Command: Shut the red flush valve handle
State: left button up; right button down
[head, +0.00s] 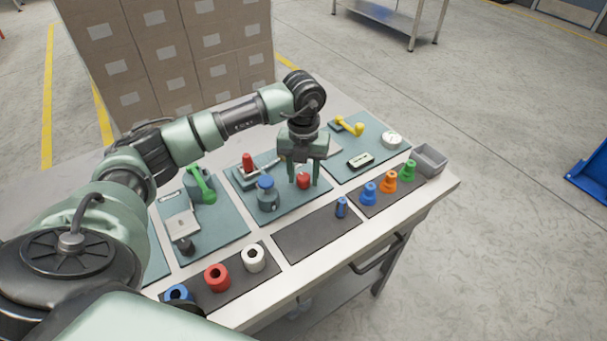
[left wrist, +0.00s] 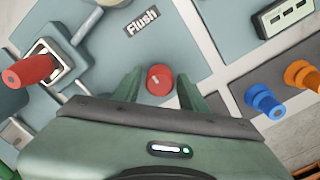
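The red flush valve handle (head: 303,181) is a round red knob on the teal middle panel (head: 290,205). In the left wrist view the red knob (left wrist: 159,79) sits below the "Flush" label (left wrist: 142,22), with a small pale mark on its top. My left gripper (head: 304,185) points down over it. Its fingers (left wrist: 160,88) are open, one on each side of the knob, with a visible gap on both sides. How far down the fingers reach along the knob is hard to tell. My right gripper is not in view.
A red lever (head: 247,163) and a blue-topped valve (head: 267,193) stand left of the knob on the same panel. A green handle (head: 202,185) is farther left, a yellow handle (head: 350,127) farther right. Colored knobs (head: 390,181) and a grey bin (head: 428,160) line the right front.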

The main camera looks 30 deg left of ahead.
aim_at(303, 176)
pick_arm(q)
jog(key=shift+o, duration=0.2)
notch_tip(303, 176, up, 8)
jog(key=shift+f+b, duration=0.1)
jog(key=shift+b, duration=0.5)
dwell(0.3)
